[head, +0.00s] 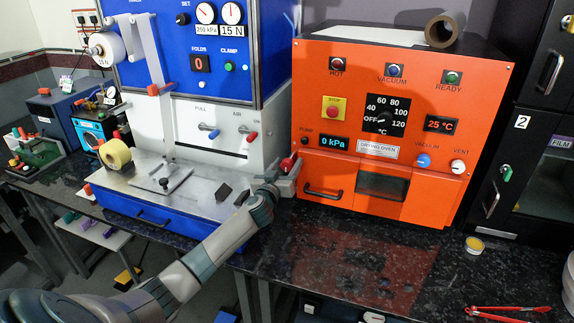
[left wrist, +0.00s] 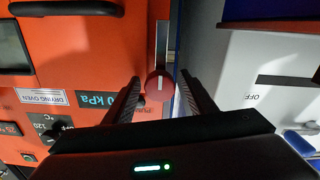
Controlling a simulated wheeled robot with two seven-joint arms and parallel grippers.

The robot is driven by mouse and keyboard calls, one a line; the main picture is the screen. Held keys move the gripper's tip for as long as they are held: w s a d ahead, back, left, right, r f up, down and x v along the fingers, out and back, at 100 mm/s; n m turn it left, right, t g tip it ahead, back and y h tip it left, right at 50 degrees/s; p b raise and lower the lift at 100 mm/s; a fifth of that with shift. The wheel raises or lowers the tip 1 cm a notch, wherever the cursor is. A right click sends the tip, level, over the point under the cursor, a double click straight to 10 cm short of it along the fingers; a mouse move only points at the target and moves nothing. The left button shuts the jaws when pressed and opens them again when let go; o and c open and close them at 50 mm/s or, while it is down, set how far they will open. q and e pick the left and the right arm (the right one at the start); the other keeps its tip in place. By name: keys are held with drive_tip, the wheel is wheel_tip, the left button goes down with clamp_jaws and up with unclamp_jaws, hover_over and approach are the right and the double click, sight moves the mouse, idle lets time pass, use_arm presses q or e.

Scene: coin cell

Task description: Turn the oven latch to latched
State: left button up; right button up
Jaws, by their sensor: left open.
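The drying oven (head: 395,130) is an orange box at the centre right of the head view. Its latch (head: 287,164) shows as a red round knob at the oven's lower left edge. In the left wrist view the latch knob (left wrist: 160,86) is red with a pale mark, in front of a narrow metal strip. My left gripper (head: 286,173) is open at the latch, and in the wrist view its fingers (left wrist: 160,80) stand on either side of the knob. I cannot tell whether they touch it. The latch's lever is partly hidden. My right gripper is not in view.
A blue and white machine (head: 200,100) stands close to the oven's left side, leaving a narrow gap. The oven's door handle (head: 323,191) is right of my gripper. A small yellow-rimmed tin (head: 475,244) and red tweezers (head: 508,311) lie on the dark bench at right.

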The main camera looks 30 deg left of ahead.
use_arm(q)
clamp_jaws()
